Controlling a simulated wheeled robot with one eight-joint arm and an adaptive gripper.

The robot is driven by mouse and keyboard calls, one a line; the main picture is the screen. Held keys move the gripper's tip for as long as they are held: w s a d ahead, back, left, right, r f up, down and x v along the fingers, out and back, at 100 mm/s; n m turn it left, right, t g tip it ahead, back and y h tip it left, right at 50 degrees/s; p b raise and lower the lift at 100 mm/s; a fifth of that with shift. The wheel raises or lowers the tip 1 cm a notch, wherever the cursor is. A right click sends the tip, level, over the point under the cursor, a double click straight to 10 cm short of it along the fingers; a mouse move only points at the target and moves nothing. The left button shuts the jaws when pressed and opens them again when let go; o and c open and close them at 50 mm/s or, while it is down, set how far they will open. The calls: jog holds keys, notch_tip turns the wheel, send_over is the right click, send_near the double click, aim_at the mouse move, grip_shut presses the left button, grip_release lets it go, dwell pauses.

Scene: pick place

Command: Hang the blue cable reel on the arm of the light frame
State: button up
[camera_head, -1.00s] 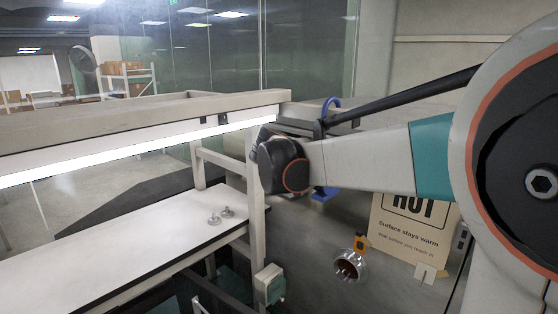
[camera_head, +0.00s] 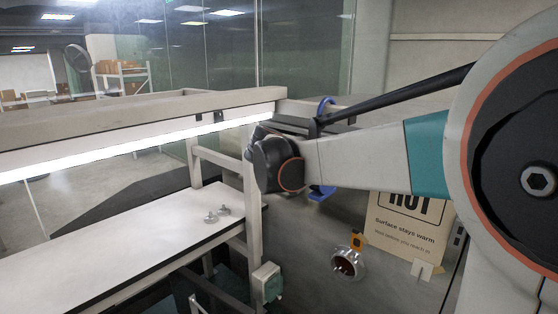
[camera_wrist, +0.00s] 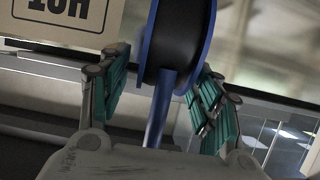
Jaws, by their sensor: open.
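The blue cable reel, with blue rims (camera_wrist: 207,45) and a black core (camera_wrist: 180,40), is upright at the top of the wrist view. A blue bar (camera_wrist: 160,110) runs from it down between the fingers of my gripper (camera_wrist: 163,72). The green-padded fingers stand apart on either side of the bar. In the head view my arm hides most of the reel; blue parts show above (camera_head: 326,105) and below it (camera_head: 321,193). The light frame (camera_head: 120,118) carries a bright lamp along its beam, ending near the reel. Whether its arm bears the reel is hidden.
A white bench (camera_head: 130,238) with small metal pieces (camera_head: 218,214) stands under the lamp. A warning sign (camera_head: 408,228) and a round metal fitting (camera_head: 348,264) are at lower right. A frame post (camera_head: 253,215) stands close to my wrist.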

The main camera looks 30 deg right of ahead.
jog(key=v, duration=1.2)
jog(key=s+a+f+n+t+y+b, duration=0.1)
jog(key=s+a+f+n+y+b, duration=0.3)
jog(key=f+b, duration=0.7)
jog(key=s+a+f+n+t+y+b, duration=0.1)
jog(key=s+a+f+n+y+b, duration=0.3)
jog(key=f, duration=2.1)
jog(key=s+a+f+n+y+b, duration=0.4)
jog(key=s+a+f+b, duration=0.6)
jog(key=f+b, duration=0.8)
jog(key=shift+s+f+n+t+y, duration=0.35)
jog(key=shift+s+n, duration=0.25)
jog(key=shift+n, duration=0.5)
jog(key=shift+f, duration=0.1)
